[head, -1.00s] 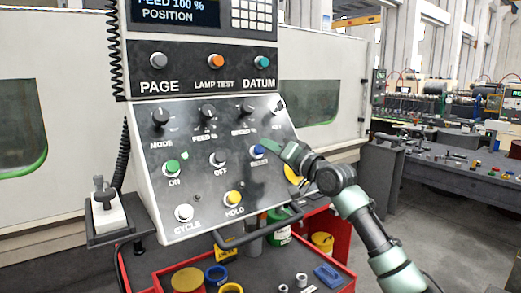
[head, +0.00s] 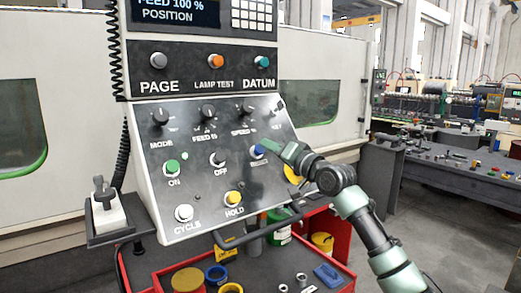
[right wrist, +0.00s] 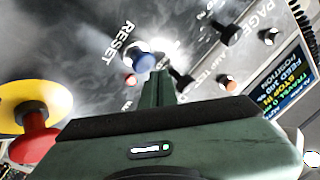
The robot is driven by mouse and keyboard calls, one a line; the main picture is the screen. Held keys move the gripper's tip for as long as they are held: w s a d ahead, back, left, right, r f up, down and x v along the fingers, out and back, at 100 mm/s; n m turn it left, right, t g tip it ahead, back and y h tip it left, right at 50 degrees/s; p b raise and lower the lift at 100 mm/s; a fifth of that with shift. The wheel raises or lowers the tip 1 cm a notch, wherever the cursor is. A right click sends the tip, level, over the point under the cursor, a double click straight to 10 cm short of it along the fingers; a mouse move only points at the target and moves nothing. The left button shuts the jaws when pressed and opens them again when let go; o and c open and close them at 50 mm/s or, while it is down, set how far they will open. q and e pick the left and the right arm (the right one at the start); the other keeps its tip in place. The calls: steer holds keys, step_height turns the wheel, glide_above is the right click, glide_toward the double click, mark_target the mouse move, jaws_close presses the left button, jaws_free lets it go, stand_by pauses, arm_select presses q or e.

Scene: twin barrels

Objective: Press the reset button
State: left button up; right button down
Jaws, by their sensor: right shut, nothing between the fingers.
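The blue reset button (head: 257,152) sits at the right of the sloping grey control panel (head: 200,205). In the right wrist view the blue button (right wrist: 143,61) shows beside the word RESET, just beyond my fingertips. My right gripper (head: 266,147) is shut and empty, its tips at the upper right edge of the button in the head view. It also shows in the right wrist view (right wrist: 160,76), where the tips partly overlap the button's edge. I cannot tell whether they touch it. My left gripper is not in view.
A red and yellow emergency stop (right wrist: 35,125) is left of my gripper in the wrist view. A red cart (head: 340,268) with loose parts stands below the panel.

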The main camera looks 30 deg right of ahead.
steer(key=shift+w, duration=0.1)
steer(key=shift+w+f, duration=0.2)
steer(key=shift+w+f, duration=0.4)
stand_by(1.1)
steer(key=shift+s+r+p, duration=0.4)
steer(key=shift+s+r, duration=0.15)
steer(key=shift+s, duration=0.15)
steer(key=s+r, duration=0.1)
steer(key=s, duration=0.1)
steer(key=s+r+p, duration=0.1)
steer(key=s+r, duration=0.1)
steer(key=shift+d, duration=0.15)
stand_by(0.4)
